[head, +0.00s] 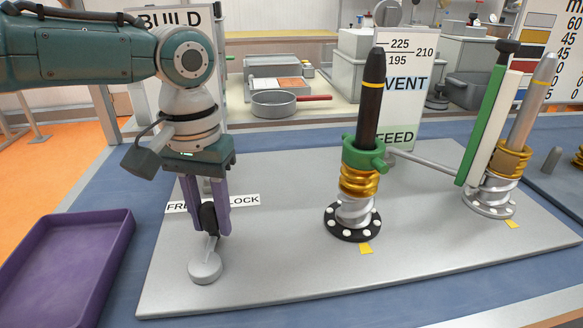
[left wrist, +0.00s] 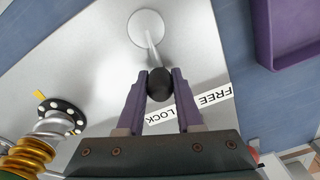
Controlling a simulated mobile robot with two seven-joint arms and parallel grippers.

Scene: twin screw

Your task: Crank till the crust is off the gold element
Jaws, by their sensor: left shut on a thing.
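My left gripper (head: 209,222) is shut on the black knob (head: 208,217) of a small lever with a round grey base (head: 205,268), beside the FREE/LOCK label (head: 240,201). The knob also shows between the purple fingers in the left wrist view (left wrist: 160,84). A dark rod (head: 371,105) with a yellow band stands upright in a green collar (head: 363,156) over gold rings (head: 358,181). A second, silver rod (head: 530,105) stands tilted on the right. My right gripper is out of view.
A grey plate (head: 290,260) carries both rods and the lever. A purple tray (head: 68,262) lies left of it. A VENT/FEED sign (head: 402,115) stands behind the dark rod. A red-handled pan (head: 273,103) is on the back counter. The plate between lever and dark rod is clear.

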